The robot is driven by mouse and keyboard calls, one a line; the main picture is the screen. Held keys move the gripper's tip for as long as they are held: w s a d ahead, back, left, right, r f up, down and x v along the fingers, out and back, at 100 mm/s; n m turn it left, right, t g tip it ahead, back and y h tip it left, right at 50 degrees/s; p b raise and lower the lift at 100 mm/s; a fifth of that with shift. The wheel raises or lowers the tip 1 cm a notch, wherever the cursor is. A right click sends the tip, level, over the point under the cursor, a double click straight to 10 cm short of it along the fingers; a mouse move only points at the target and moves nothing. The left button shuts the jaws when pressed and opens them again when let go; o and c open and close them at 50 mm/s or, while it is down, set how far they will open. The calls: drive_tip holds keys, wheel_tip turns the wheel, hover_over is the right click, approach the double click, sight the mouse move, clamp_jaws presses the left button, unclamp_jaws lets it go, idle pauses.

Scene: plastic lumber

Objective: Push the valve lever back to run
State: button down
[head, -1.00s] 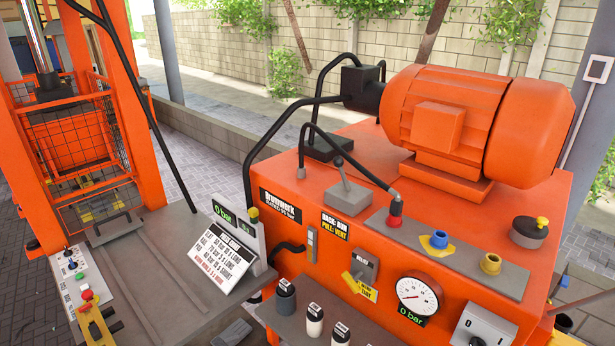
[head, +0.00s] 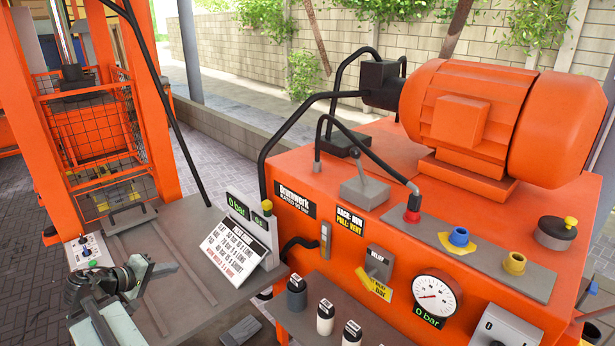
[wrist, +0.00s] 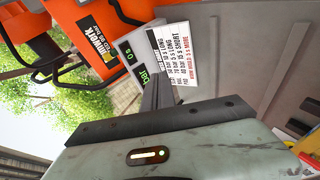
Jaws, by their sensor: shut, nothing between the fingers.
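The valve lever (head: 357,168) is a short grey stick with a small knob. It rises from a grey block (head: 365,193) on top of the orange power unit, leaning slightly left in the head view. The label "BACK: RUN, PULL: VENT" (head: 350,221) is on the front face just below it. My gripper (head: 165,268) is at the lower left of the head view, over the grey table and well left of the lever. In the wrist view my gripper (wrist: 158,88) is shut and empty, pointing toward the white sign. The lever cannot be made out in the wrist view.
A sign with a 0 bar display (head: 235,243) stands between my gripper and the power unit (head: 300,165). Black hoses (head: 325,125) arch left of and behind the lever. A red-collared fitting (head: 412,214) and orange motor (head: 490,120) are to its right.

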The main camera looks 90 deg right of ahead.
drive_tip(key=s+d+r+m+g+b, duration=0.1)
drive_tip(key=s+d+r+g, duration=0.15)
drive_tip(key=s, duration=0.45)
drive_tip(key=s+d+r+m+g+h, duration=0.1)
drive_tip(key=s+d+r+g, duration=0.15)
drive_tip(key=s, duration=0.35)
drive_tip(key=s+d+r+m+g+b, duration=0.1)
drive_tip(key=s+d+r, duration=0.1)
drive_tip(key=s+d, duration=0.35)
drive_tip(key=s+r+g, duration=0.4)
drive_tip(key=s+r, duration=0.1)
drive_tip(key=s, duration=0.5)
drive_tip(key=s+a+r+m+g+b, duration=0.1)
drive_tip(key=s+r+g, duration=0.3)
drive_tip(key=s, duration=0.7)
drive_tip(key=shift+a+r, duration=0.3)
drive_tip(key=shift+r, duration=0.5)
